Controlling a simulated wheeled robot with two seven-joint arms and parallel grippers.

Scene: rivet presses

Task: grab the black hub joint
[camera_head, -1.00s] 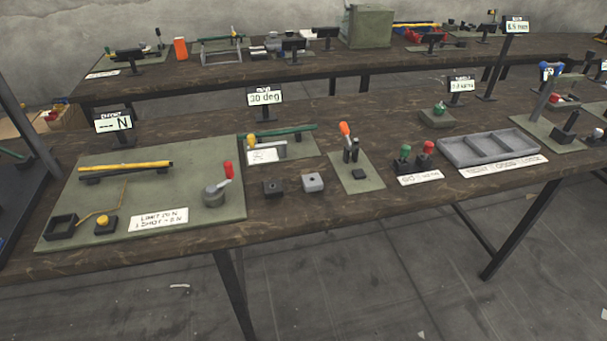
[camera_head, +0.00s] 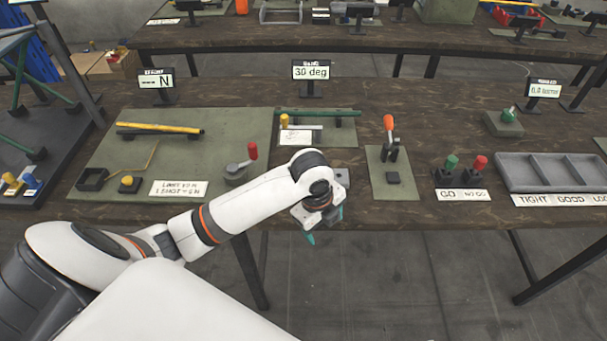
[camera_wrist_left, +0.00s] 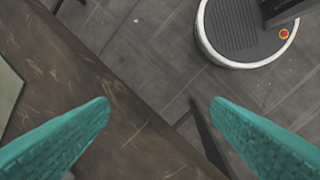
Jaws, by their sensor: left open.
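The black hub joint is not visible now. A small dark block stood left of a grey block on the bench front a second ago, and my left arm now covers that spot. The grey block (camera_head: 342,177) partly shows behind my left wrist. My left gripper (camera_head: 325,226) hangs at the bench's front edge with teal fingers. In the left wrist view its fingers (camera_wrist_left: 160,106) are wide apart and empty, above the wooden bench edge (camera_wrist_left: 130,120) and floor. My right gripper is not in view.
A green plate (camera_head: 110,152) with a red-knobbed lever (camera_head: 243,166) lies left of the hidden spot. An orange-handled press (camera_head: 389,138) stands to the right. Green and red gauges (camera_head: 466,166) and a grey tray (camera_head: 550,173) are further right.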

